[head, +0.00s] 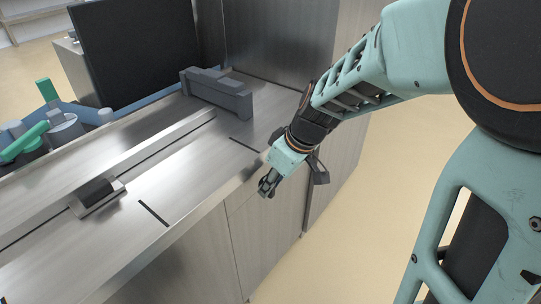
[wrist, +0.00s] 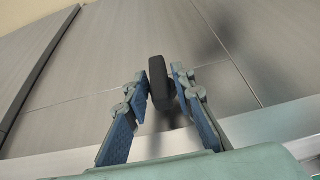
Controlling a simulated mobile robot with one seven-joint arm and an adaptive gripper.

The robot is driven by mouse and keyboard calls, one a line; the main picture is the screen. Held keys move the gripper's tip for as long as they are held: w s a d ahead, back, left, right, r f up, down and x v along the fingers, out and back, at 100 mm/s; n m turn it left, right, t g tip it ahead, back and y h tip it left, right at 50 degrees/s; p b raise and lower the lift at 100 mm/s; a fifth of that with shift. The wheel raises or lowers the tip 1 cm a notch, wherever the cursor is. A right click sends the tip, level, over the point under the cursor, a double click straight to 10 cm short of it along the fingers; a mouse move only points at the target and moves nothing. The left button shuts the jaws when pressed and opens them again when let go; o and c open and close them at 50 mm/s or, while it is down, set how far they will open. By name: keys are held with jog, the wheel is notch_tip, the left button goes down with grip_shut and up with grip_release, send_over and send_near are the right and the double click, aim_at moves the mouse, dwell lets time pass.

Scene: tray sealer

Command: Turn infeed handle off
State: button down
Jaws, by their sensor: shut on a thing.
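In the wrist view, a dark, rounded handle (wrist: 158,72) stands out from the grey panelled front. I take it to be the infeed handle. My gripper (wrist: 162,86) has its two blue-padded fingers on either side of the handle, with the tips closed on it. In the head view, my gripper (head: 267,186) is at the front of the steel cabinet, just below the counter's edge. The handle cannot be made out clearly there, as the gripper covers it.
The steel counter (head: 190,184) carries a long rail (head: 110,166), a grey block-shaped fixture (head: 217,93) and a small dark-and-silver part (head: 97,196). A black panel (head: 135,50) stands behind. Green and grey parts (head: 40,135) lie at the left. The floor (head: 370,215) at right is open.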

jog(key=shift+g, duration=0.3)
jog(key=g+y+p, duration=0.1)
jog(key=m+g+y+p, duration=0.1)
jog(key=shift+w+d+g+y, duration=0.2)
jog(key=shift+g+y, duration=0.2)
jog(key=g+y+p, duration=0.1)
jog(key=g, duration=0.1)
jog(key=m+g+y+p, duration=0.1)
jog(key=y+p, duration=0.1)
jog(key=shift+w+d+f+g, duration=0.1)
jog(key=shift+w+g, duration=0.05)
jog(key=shift+g, duration=0.25)
jog(key=shift+f+m+g+y+b, duration=0.25)
jog(key=shift+m+g+y, duration=0.35)
jog(key=shift+g+y, duration=0.75)
jog(key=shift+f+m+g+y+b, duration=0.2)
jog(key=shift+m+g+y, duration=0.6)
jog(key=shift+y, duration=0.95)
jog(key=c, duration=1.9)
grip_release()
jog(key=shift+v, duration=6.05)
